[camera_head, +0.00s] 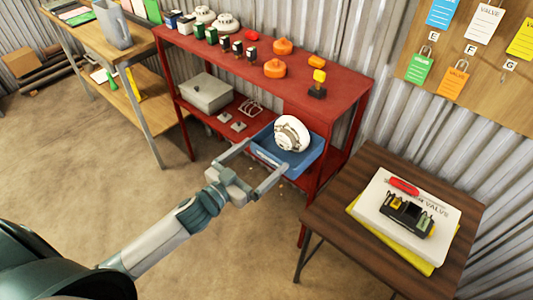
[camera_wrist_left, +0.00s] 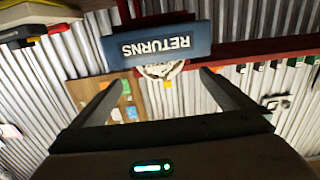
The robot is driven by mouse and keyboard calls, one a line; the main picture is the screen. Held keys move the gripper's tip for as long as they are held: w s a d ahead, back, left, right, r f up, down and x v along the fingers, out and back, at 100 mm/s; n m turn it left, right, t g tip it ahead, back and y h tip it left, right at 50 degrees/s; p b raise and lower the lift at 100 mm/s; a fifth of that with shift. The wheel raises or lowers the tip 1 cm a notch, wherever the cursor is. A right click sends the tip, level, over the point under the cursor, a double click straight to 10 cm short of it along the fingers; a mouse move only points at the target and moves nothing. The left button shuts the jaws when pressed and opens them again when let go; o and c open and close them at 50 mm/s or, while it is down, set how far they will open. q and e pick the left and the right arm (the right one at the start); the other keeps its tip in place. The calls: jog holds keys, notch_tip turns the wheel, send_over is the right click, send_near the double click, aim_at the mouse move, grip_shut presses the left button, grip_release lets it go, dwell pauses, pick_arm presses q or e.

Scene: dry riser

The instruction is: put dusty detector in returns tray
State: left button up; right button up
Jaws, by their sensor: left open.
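A white round detector (camera_head: 291,133) with a brownish mark sits tilted in the blue returns tray (camera_head: 268,158), on the red shelf unit's lower level. In the left wrist view the tray's front, lettered RETURNS (camera_wrist_left: 157,45), appears upside down, and part of the detector (camera_wrist_left: 160,70) shows past its rim. My left gripper (camera_head: 265,155) is open and empty, in front of the tray and apart from the detector. Its two fingers also show spread in the left wrist view (camera_wrist_left: 162,78). The detector's underside is hidden by the tray. My right gripper is not in view.
The red shelf (camera_head: 340,85) carries white detectors (camera_head: 225,22), orange domes (camera_head: 275,68) and several small blocks on top. A grey box (camera_head: 206,92) sits on its lower level. A wooden table (camera_head: 345,190) with a white book (camera_head: 385,200) stands at right. The floor at centre-left is clear.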

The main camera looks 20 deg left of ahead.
pick_arm(q)
jog(key=shift+s, duration=0.1)
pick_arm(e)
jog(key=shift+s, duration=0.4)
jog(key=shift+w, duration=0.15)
